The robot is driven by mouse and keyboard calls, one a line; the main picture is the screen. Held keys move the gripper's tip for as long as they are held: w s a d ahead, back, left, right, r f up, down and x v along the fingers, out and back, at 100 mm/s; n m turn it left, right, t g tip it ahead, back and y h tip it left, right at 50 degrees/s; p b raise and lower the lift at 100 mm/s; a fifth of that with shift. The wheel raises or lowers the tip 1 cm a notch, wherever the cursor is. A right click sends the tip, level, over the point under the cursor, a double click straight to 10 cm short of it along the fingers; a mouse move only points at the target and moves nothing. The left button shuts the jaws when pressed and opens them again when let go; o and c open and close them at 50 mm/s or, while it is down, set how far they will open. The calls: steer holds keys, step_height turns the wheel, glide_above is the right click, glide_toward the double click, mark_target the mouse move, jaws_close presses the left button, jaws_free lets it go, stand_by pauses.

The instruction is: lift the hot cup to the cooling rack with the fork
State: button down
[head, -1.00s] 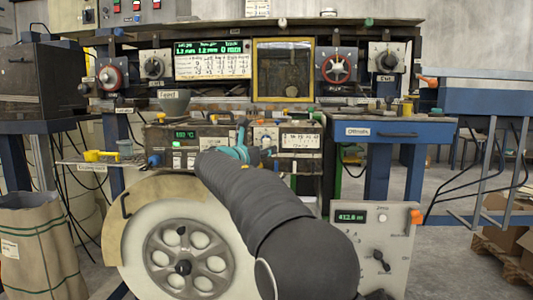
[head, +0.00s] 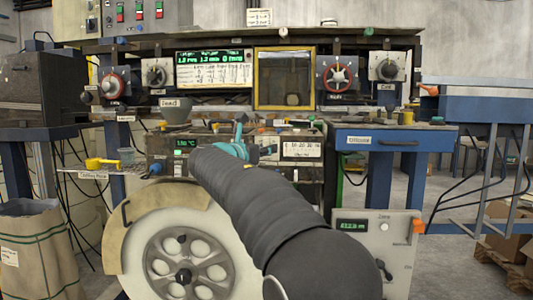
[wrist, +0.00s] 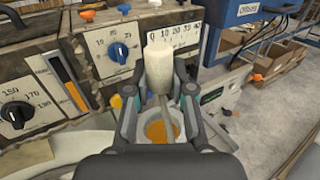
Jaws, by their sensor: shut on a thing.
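In the wrist view my gripper (wrist: 158,98) is shut on the fork (wrist: 159,62). Its thick cream-white handle points up and away, and a thin grey shaft runs down between the fingers. Below the fingers is a pale round rim with orange inside, which looks like the cup (wrist: 160,131). The fingers partly cover it, and I cannot tell whether the fork touches it. In the head view my arm hides the fork and cup. The cooling rack (head: 75,171) is the labelled shelf at the left.
A yellow scoop (head: 101,163) and a clear beaker (head: 126,156) occupy the rack. The control box (head: 165,143) with its green readout and knobs stands behind my gripper. A large pale wheel (head: 180,235) is below. A blue table (head: 385,130) is at the right.

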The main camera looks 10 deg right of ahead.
mark_target(266, 139)
steer(key=shift+s+a+r, duration=0.3)
steer(key=shift+s+r, duration=0.6)
steer(key=shift+r, duration=0.05)
steer(key=shift+d+t, duration=0.1)
steer(key=shift+t, duration=0.2)
steer(key=shift+r+n+t+y+b, duration=0.15)
steer(key=shift+n+t+y+b, duration=0.15)
steer(key=shift+n+t+y, duration=0.4)
steer(key=shift+r+n+t+y+b, duration=0.15)
steer(key=shift+n+t+y+b, duration=0.2)
steer(key=shift+n+y, duration=0.4)
steer(key=shift+r+n+t+y, duration=0.15)
steer(key=shift+n+t+y, duration=0.25)
steer(key=shift+y, duration=0.55)
